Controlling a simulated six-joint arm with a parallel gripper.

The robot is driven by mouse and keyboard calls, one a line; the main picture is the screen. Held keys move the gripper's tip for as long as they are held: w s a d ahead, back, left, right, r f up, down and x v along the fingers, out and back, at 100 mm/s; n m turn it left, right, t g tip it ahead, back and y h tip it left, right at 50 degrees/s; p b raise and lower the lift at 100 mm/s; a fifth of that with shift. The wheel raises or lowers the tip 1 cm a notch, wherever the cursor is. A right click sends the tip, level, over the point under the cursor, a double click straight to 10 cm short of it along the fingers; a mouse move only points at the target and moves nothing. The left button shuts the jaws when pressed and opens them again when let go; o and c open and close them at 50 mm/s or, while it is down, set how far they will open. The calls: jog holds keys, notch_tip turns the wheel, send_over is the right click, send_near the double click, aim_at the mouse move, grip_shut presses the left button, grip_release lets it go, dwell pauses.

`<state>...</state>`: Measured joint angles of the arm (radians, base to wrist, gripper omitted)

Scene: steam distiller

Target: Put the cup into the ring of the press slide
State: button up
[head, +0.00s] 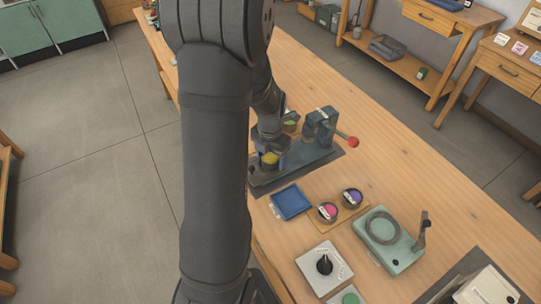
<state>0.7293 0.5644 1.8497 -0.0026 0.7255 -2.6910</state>
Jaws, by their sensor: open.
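The press (318,130) is dark grey-blue with a red-knobbed lever, and stands on a long dark base (308,155). My gripper (270,152) is open, low over the left end of this base. A round cup with yellow contents (270,158) sits directly at the gripper, at the left end of the base. I cannot tell whether the fingers touch it. The ring of the slide is largely hidden by the gripper and cup, so I cannot tell how the cup sits in it.
A wooden holder with a pink cup (327,211) and a purple cup (352,197) stands in front of the press. Beside it are a blue tray (291,202), a pale green device (388,240) and a dial box (323,267). Something green-topped (290,123) is behind my wrist.

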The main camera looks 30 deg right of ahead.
notch_tip(320, 180, up, 12)
jog(key=shift+r, duration=0.15)
dwell(0.3)
notch_tip(320, 180, down, 13)
jog(key=shift+r, duration=0.2)
notch_tip(320, 180, up, 2)
jog(key=shift+r, duration=0.6)
jog(key=shift+f, duration=0.1)
